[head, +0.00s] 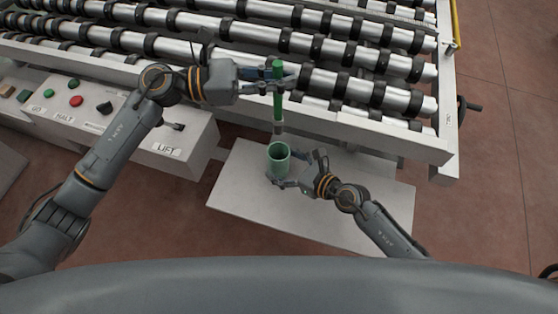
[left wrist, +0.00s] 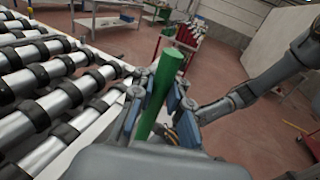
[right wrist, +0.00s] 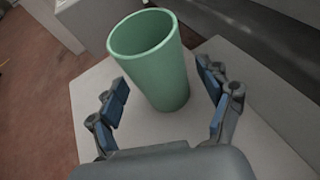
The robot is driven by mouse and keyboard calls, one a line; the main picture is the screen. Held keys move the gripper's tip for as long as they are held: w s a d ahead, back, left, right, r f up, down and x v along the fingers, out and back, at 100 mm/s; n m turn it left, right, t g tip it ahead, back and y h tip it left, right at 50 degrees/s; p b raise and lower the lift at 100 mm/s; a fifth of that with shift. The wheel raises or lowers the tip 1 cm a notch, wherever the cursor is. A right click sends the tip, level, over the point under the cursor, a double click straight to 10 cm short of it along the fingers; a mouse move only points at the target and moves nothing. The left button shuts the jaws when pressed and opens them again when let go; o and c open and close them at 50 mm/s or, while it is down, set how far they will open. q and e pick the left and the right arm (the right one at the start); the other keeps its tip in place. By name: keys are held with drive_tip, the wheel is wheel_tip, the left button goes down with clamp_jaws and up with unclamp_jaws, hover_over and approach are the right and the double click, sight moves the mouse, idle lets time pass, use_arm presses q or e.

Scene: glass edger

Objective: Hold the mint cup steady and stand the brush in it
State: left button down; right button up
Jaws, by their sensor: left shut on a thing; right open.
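The mint cup (head: 278,163) stands upright on the pale board in the head view. It also shows from close by in the right wrist view (right wrist: 158,70), where its open mouth is visible. My right gripper (head: 296,169) is open, with one finger on either side of the cup; I cannot tell whether they touch it. My left gripper (head: 279,79) is shut on the green handle of the brush (head: 278,105). The brush hangs roughly upright, its lower end above the cup's mouth in the head view. The handle also shows in the left wrist view (left wrist: 162,85).
The roller conveyor (head: 330,50) fills the back. A control box (head: 110,120) with buttons and a LIFT label stands at the left. The pale board (head: 330,215) is otherwise clear around the cup. In the left wrist view, a red cart (left wrist: 180,50) stands far off.

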drive_tip(key=shift+x, duration=1.1)
drive_tip(key=c, duration=1.3)
use_arm(q)
wheel_tip(320, 180, down, 18)
drive_tip(key=n+t, duration=0.3)
drive_tip(key=t, duration=0.1)
drive_tip(key=shift+r+t+y, duration=0.15)
drive_tip(key=shift+t+y, duration=0.15)
drive_tip(key=shift+y, duration=0.1)
use_arm(e)
drive_tip(key=shift+f, duration=0.1)
use_arm(q)
drive_tip(key=c, duration=1.2)
unclamp_jaws()
